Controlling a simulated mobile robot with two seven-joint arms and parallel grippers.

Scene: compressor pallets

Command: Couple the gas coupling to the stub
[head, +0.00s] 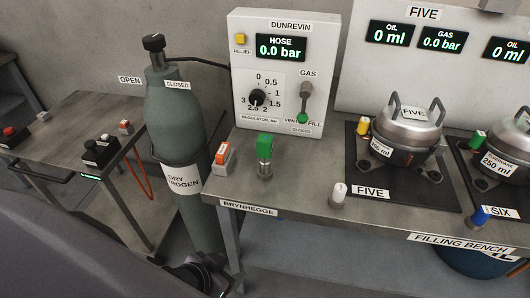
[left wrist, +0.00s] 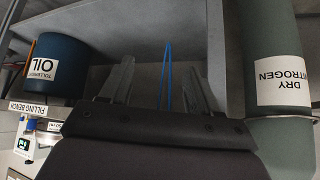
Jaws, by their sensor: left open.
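A green coupling (head: 264,148) stands upright on a metal fitting near the front left of the filling bench; I take it for the gas coupling. Compressor FIVE (head: 406,130) sits on a dark mat, with a yellow-topped fitting (head: 362,127) on its left side. A green-topped fitting (head: 478,139) shows by compressor SIX. Which fitting is the stub I cannot tell. My left gripper (head: 200,277) is low, in front of and below the bench edge, apart from the coupling. In the left wrist view its fingers (left wrist: 155,90) are spread and empty. My right gripper is out of view.
A dry nitrogen cylinder (head: 178,115) stands left of the bench (head: 300,195). The DUNREVIN panel (head: 310,50) rises behind the coupling. An orange-and-white block (head: 222,158), a white cap (head: 339,193) and a blue one (head: 480,215) are on the bench. An oil drum (left wrist: 58,62) is below.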

